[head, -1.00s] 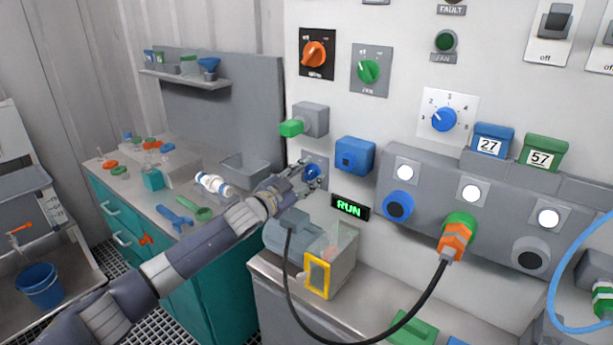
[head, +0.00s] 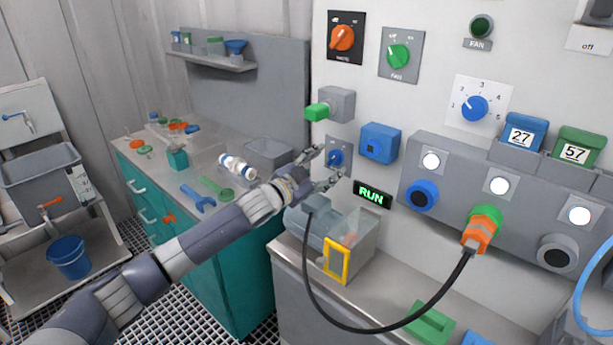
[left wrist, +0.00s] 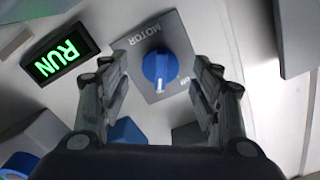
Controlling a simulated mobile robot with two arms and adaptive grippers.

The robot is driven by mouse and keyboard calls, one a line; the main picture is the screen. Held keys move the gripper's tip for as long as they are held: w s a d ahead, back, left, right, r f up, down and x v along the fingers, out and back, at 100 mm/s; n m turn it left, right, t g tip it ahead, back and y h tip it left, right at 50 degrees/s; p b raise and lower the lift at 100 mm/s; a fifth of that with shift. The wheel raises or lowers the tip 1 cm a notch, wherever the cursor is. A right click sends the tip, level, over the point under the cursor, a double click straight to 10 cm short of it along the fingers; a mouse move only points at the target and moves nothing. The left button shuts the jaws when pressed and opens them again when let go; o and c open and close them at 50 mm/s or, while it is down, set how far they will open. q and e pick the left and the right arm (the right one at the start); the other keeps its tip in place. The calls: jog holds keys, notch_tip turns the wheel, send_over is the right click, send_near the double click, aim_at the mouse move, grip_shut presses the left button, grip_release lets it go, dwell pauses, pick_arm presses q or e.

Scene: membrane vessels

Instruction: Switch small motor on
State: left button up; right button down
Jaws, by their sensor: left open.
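The small motor switch is a blue rotary knob (head: 336,158) on a grey plate marked MOTOR, on the white wall panel. In the left wrist view the knob (left wrist: 158,70) has its white mark pointing down in the picture. My left gripper (head: 328,166) is open in front of the knob, with a finger to each side. In the left wrist view the open fingers of this gripper (left wrist: 160,85) stand apart from the knob with gaps. A black display (head: 372,194) beside it reads RUN in green. My right gripper is not in view.
A green-ended grey box (head: 335,104) sits above the knob and a blue box (head: 380,143) to its right. Below stands a motor with a clear, yellow-framed guard (head: 337,260). A black cable (head: 400,326) loops to an orange plug (head: 478,234).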

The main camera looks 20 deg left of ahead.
pick_arm(q)
jog(key=v, duration=1)
dwell(0.3)
